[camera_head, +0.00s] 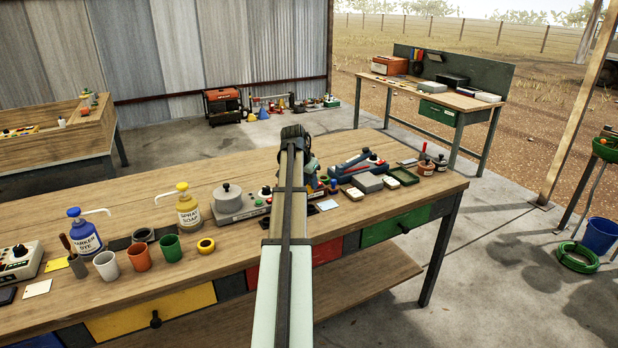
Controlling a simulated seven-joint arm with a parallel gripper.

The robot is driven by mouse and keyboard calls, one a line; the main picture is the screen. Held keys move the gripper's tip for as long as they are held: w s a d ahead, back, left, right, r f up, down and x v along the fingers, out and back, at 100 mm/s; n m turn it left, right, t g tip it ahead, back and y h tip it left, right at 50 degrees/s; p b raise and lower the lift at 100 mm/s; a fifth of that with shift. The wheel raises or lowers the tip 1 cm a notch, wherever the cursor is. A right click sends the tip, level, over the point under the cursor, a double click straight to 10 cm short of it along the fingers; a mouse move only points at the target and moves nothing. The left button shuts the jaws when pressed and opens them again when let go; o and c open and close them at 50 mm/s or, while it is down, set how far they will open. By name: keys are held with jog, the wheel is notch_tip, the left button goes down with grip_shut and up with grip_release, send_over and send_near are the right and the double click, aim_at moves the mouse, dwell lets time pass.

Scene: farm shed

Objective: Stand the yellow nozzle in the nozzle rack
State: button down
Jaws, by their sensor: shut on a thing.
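My arm (288,220) reaches from the bottom edge across the workbench to a dark joint (293,133). My gripper is hidden behind this arm, so its jaws and anything between them do not show. I cannot make out the yellow nozzle. A cluster of small coloured pieces (333,186), blue, red and green among them, stands just right of the arm. It may be part of the nozzle rack, but the arm covers much of this spot and I cannot tell.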

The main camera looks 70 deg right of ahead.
jog(key=shift+f, duration=3.1)
jog(key=shift+f, duration=0.35)
jog(key=shift+c, duration=1)
grip_release()
jog(key=shift+r, duration=4)
